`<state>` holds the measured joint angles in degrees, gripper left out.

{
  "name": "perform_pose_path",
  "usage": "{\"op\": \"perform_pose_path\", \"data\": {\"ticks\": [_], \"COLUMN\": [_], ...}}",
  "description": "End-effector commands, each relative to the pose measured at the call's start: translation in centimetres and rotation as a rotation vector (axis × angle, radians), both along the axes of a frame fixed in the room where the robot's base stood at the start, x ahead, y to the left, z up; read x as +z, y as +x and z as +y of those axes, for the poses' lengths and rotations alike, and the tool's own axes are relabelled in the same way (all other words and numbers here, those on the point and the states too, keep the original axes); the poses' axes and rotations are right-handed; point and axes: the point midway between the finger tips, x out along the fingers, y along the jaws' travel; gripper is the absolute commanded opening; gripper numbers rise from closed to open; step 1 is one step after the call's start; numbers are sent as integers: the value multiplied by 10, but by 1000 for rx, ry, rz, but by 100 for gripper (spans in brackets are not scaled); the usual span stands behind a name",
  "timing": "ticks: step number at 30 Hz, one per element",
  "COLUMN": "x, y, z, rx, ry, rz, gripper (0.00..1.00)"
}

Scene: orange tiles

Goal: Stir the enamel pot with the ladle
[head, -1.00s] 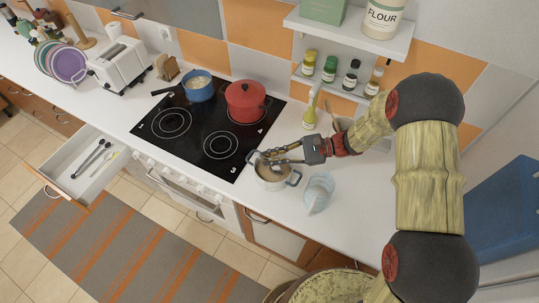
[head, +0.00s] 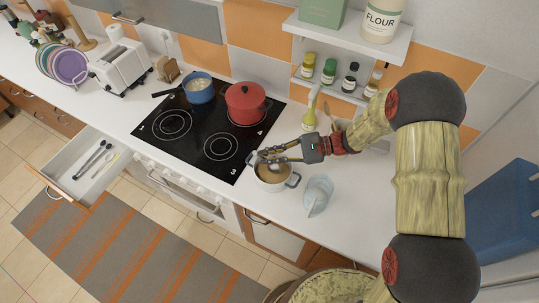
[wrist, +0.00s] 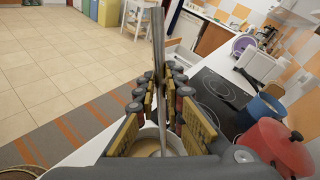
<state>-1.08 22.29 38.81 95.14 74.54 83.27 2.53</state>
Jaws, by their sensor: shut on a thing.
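The enamel pot (head: 286,186), pale with a dark rim and side handles, stands on the white counter right of the hob and holds a tan liquid. It also shows in the wrist view (wrist: 147,136), below my fingers. My gripper (head: 264,157) is over the pot. In the wrist view my gripper (wrist: 160,112) is shut on the ladle's long metal handle (wrist: 158,45), which stands nearly upright and reaches down to the pot. The ladle's bowl is not clearly visible; my fingers and the pot hide the lower part.
A clear glass pitcher (head: 318,194) stands close to the pot's right. A red lidded pot (head: 246,102) and a blue pan (head: 199,89) sit on the black hob (head: 180,143). A yellow-green bottle (head: 310,118) stands behind my gripper. A drawer (head: 68,183) at left is open.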

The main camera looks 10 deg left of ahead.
Motion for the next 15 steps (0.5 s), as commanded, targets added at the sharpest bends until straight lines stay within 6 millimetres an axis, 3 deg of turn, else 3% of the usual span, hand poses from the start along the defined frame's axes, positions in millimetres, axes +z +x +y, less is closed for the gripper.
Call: {"op": "perform_pose_path", "data": {"ticks": [15], "x": [37], "y": [-14], "z": [5], "rx": [0], "ry": [0], "rz": [-1], "gripper": [0]}}
